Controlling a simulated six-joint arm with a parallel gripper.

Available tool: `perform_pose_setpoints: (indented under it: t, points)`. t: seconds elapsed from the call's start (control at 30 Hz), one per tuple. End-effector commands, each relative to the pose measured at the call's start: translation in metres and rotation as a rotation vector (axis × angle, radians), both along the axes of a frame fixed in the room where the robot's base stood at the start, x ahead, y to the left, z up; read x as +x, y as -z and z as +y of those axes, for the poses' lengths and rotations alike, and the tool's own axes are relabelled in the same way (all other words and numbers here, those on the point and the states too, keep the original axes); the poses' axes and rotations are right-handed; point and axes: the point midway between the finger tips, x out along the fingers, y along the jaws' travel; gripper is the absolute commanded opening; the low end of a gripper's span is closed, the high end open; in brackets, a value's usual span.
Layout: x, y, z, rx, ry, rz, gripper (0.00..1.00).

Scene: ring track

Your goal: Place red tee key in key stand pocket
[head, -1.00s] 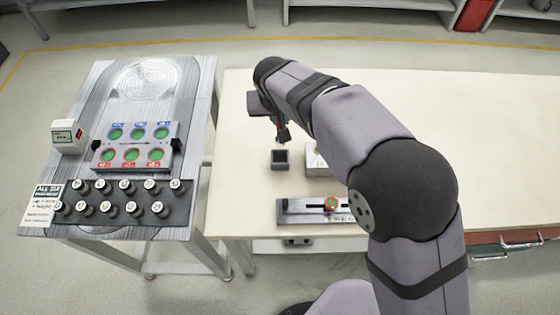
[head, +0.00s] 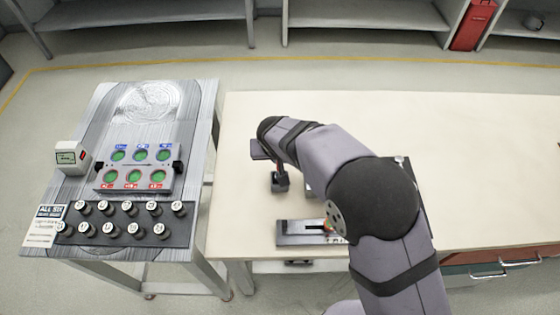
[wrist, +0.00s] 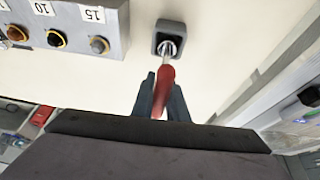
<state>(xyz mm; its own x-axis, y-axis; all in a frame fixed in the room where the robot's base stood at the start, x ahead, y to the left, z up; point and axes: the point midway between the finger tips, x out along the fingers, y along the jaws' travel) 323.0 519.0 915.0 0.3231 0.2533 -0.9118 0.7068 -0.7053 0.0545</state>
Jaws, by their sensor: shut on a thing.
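My gripper (wrist: 160,95) is shut on the red tee key (wrist: 164,82) in the wrist view. The key's silvery shaft points at the dark grey square key stand (wrist: 169,29), and its tip appears at or inside the pocket opening. I cannot tell how deep the tip sits. In the head view my gripper (head: 279,168) is directly above the key stand (head: 280,186) on the cream table; the key is not clear there.
A grey slotted fixture (head: 292,240) lies in front of the stand. A grey block with numbered knobs (wrist: 70,25) is near the stand in the wrist view. A side table (head: 150,95) at left holds a panel with green round spots (head: 127,165). The table's back is clear.

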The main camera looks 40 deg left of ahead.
Motion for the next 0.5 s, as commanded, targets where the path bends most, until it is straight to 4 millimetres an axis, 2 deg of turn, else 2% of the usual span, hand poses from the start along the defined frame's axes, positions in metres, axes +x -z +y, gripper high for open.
perform_pose_setpoints:
  t: [0.2, 0.5]
  points:
    - [0.000, 0.023, 0.000, -0.002, 0.000, 0.000, 0.00]
    - [0.000, 0.026, 0.000, 0.001, 0.000, 0.000, 0.00]
